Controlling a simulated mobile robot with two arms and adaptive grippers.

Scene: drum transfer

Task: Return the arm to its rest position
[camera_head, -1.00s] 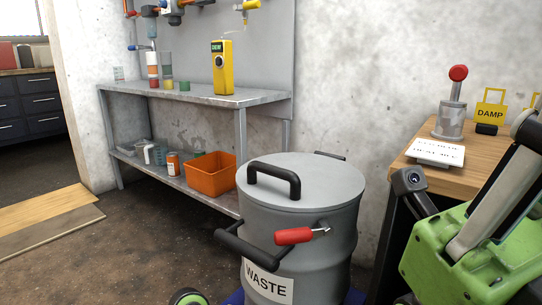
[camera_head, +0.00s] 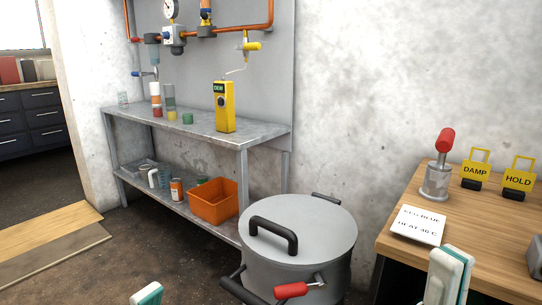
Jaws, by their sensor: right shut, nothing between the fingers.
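My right gripper (camera_head: 456,260) points up at the bottom right, in front of the wooden table. Its pale, teal-edged fingers are together with nothing between them. The tip of what looks like my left gripper (camera_head: 147,294) just shows at the bottom edge, left of the drum; its jaws cannot be made out. The grey drum (camera_head: 322,274) stands between them, apart from both, with its lid (camera_head: 325,222) on. A black handle (camera_head: 273,235) is on the lid and a red-handled lever (camera_head: 292,290) is at the rim. The drum's lower part is out of frame.
The wooden table (camera_head: 505,225) at right holds a red-topped metal device (camera_head: 436,184), a white card (camera_head: 418,225), and DAMP (camera_head: 474,172) and HOLD (camera_head: 518,180) signs. A metal shelf (camera_head: 185,135) at left bears a yellow meter (camera_head: 224,107) and an orange bin (camera_head: 213,201).

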